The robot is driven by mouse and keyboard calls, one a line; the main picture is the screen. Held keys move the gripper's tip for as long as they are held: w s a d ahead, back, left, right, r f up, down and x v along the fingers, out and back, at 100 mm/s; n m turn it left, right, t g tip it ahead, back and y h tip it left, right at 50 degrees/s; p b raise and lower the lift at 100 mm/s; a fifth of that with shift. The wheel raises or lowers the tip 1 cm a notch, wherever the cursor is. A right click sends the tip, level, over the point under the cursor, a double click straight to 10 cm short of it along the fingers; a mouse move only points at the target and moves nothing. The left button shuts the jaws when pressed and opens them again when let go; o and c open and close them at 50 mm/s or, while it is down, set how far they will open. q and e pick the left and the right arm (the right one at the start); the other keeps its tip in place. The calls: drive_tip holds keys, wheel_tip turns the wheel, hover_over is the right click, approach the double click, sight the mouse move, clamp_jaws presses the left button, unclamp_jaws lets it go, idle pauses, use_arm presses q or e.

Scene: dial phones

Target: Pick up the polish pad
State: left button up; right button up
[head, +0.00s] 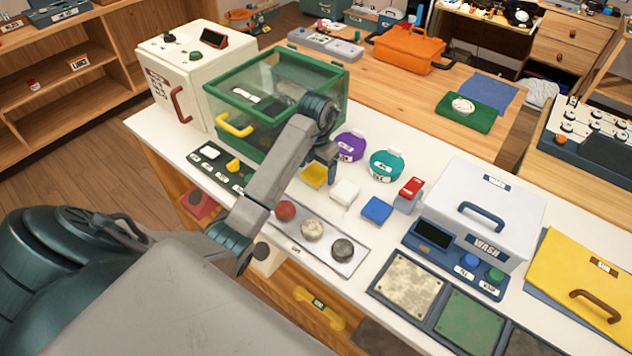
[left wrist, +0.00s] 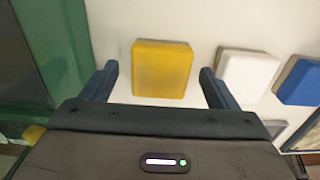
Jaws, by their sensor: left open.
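Three square pads lie in a row on the white counter: a yellow pad (head: 312,175), a white pad (head: 345,191) and a blue pad (head: 376,209). None shows a readable label, so I cannot tell by name which is the polish pad. My left gripper (head: 326,180) is open and empty above the yellow pad and partly covers it. In the left wrist view the yellow pad (left wrist: 161,69) lies between and just beyond the two open fingers. The white pad (left wrist: 247,75) and blue pad (left wrist: 302,82) lie to the right. My right gripper is not in view.
A green-framed clear case (head: 270,75) with a yellow handle stands left of the pads. Purple (head: 349,147) and teal (head: 386,165) containers stand behind. A tray (head: 318,258) with three round knobs lies in front. A white wash box (head: 484,212) stands to the right.

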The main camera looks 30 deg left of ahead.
sight(316, 171)
use_arm(q)
drive_tip(key=shift+f, duration=0.8)
drive_tip(key=shift+s, duration=0.1)
drive_tip(key=shift+c, duration=0.2)
drive_tip(key=c, duration=1)
drive_tip(key=shift+r, duration=0.1)
drive_tip(key=shift+c, duration=0.2)
drive_tip(key=shift+r, duration=0.45)
wheel_tip(316, 171, up, 9)
drive_tip(key=p, duration=0.8)
